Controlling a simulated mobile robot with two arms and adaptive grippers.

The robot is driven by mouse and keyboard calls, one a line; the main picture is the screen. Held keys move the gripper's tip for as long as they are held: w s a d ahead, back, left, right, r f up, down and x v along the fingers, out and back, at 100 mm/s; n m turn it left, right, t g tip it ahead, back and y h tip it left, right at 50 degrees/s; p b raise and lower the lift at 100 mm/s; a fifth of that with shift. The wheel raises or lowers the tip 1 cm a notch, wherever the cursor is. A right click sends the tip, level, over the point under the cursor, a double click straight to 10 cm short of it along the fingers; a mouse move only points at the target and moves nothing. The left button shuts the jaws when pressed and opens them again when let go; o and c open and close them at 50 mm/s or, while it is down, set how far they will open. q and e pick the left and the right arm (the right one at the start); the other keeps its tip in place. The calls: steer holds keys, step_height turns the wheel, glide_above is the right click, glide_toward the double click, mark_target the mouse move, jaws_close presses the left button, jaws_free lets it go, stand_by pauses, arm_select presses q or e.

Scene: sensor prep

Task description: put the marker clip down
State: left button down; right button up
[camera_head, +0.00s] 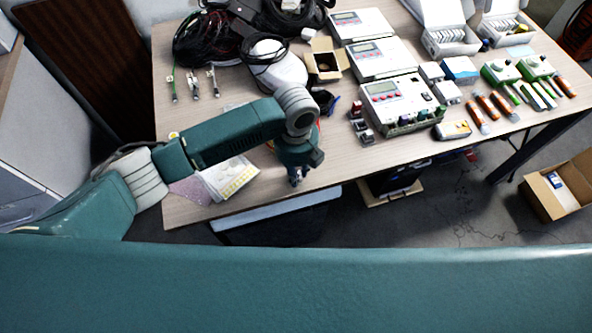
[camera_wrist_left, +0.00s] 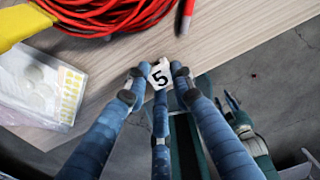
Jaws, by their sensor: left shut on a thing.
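The marker clip (camera_wrist_left: 159,78) is a small white piece with a black "5". In the left wrist view it sits between the fingertips of my left gripper (camera_wrist_left: 160,71), which is shut on it. The clip is near the table's front edge; its height above the tabletop is hard to tell. In the head view my left gripper (camera_head: 295,180) points down near the front edge of the table (camera_head: 340,172), and the clip cannot be made out there.
A coiled red cable (camera_wrist_left: 108,14) lies just beyond the gripper, with a yellow object (camera_wrist_left: 22,24) beside it. A sheet of yellow stickers (camera_head: 232,177) lies left of the gripper. Grey control boxes (camera_head: 395,100) stand to the right. Bare tabletop lies between.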

arm_select(q)
steer(key=c, duration=1.5)
jaws_free()
step_height(320, 180, up, 12)
steer(key=shift+r+b, duration=0.15)
steer(key=shift+b, duration=0.3)
steer(key=shift+s, duration=0.1)
